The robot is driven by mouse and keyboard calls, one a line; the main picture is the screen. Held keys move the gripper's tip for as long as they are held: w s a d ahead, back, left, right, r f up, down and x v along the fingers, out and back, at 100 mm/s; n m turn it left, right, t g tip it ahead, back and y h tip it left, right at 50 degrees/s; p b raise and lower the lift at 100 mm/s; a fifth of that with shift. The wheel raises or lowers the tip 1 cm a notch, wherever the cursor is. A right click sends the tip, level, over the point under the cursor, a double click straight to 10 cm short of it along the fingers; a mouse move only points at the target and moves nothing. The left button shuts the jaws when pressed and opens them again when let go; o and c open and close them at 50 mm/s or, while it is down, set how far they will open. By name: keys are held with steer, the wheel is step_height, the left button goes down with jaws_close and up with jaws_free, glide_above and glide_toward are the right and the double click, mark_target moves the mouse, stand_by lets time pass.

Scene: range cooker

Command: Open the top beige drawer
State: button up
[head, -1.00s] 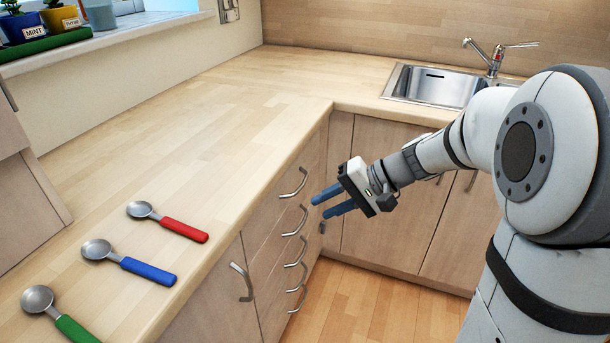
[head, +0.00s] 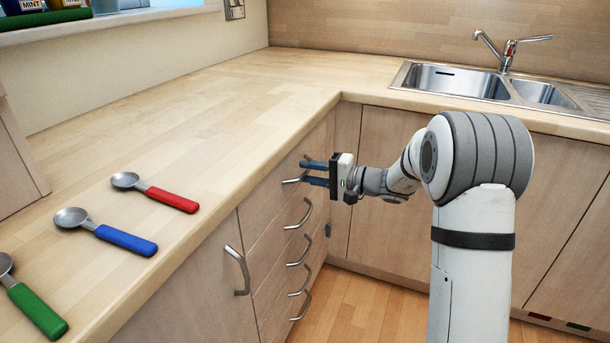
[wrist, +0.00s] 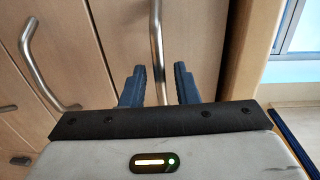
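The top beige drawer (head: 272,197) is the uppermost of a stack of drawers under the worktop, and its front looks flush with the stack. Its curved metal handle (head: 291,181) is partly hidden by my gripper in the head view. My gripper (head: 306,172) is at this handle with its two blue fingers apart, one above and one below.
Lower drawer handles (head: 300,214) stick out beneath. A cupboard door handle (head: 238,270) is to the left. Red (head: 172,199), blue (head: 126,240) and green (head: 37,311) spoons lie on the worktop (head: 215,110). A sink (head: 455,80) is at back right. The wooden floor (head: 350,305) in front is clear.

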steer(key=shift+w+a, duration=0.2)
steer(key=shift+a, duration=0.35)
jaws_close()
